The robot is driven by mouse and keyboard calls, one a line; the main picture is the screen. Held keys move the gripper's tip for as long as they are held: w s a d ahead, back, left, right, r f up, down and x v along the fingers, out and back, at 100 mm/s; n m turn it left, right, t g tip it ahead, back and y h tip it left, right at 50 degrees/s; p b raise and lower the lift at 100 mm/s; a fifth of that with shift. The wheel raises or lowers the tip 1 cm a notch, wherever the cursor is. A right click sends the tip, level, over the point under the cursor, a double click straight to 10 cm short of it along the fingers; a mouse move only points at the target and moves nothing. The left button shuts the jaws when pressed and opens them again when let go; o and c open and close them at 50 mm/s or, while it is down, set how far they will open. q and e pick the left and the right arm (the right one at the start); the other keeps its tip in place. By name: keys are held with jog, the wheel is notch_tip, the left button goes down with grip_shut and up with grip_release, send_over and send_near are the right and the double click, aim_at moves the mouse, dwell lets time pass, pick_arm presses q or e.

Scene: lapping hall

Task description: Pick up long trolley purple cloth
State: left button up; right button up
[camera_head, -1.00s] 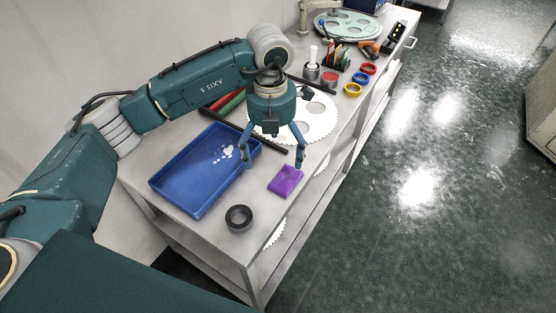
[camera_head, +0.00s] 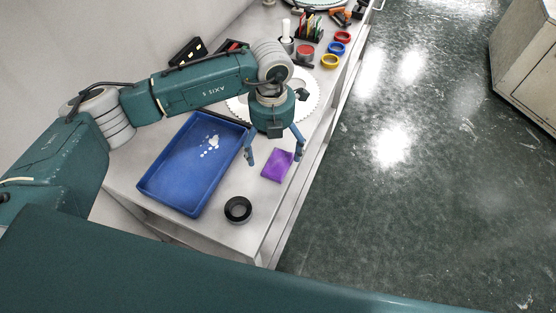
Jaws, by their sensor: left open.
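The purple cloth (camera_head: 277,166) lies folded flat on the long trolley (camera_head: 222,228), near its right edge. My left gripper (camera_head: 274,159) is open, its two blue fingers pointing down over the cloth, one to each side of it in the picture. The fingers look empty. I cannot tell how far the fingertips are above the trolley top. My right gripper is not in view.
A blue tray (camera_head: 157,187) with white spots inside lies left of the cloth. A black ring (camera_head: 238,210) sits in front. A white toothed disc (camera_head: 313,92) lies behind my gripper. Blue, red and yellow rings (camera_head: 330,61) are farther back.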

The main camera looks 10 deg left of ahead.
aim_at(274, 159)
pick_arm(q)
notch_tip(274, 159, down, 4)
jog(key=shift+d+r+p, duration=0.1)
jog(key=shift+r+p, duration=0.05)
jog(key=shift+p, duration=0.5)
jog(key=shift+f, duration=0.25)
jog(key=shift+w+f, duration=0.1)
jog(key=c, duration=1.2)
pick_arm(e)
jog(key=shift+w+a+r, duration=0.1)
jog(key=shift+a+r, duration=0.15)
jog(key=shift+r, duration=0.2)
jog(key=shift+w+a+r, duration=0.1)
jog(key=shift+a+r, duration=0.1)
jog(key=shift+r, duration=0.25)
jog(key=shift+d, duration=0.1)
pick_arm(q)
jog(key=shift+c, duration=0.2)
